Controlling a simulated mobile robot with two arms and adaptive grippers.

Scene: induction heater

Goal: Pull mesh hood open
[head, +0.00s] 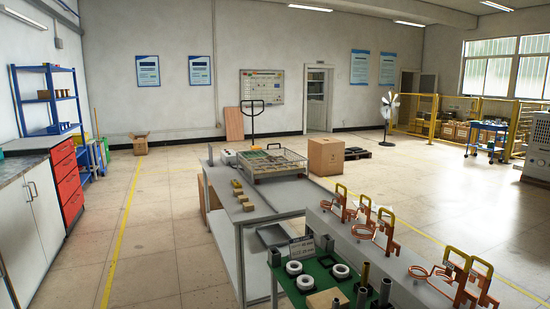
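A low metal frame with mesh-like sides (291,167) sits at the far end of the grey table. Small blocks or parts show inside it. I cannot tell whether this is the mesh hood, and no other clear hood shows. Neither of my grippers is in view.
The grey table (262,196) holds several brass-coloured blocks (240,196). Copper coils with yellow handles (382,229) stand on a grey bench at the right. A green-topped stand (318,272) with white rings is at the front. A cardboard box (326,156) stands behind. The floor at left is clear.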

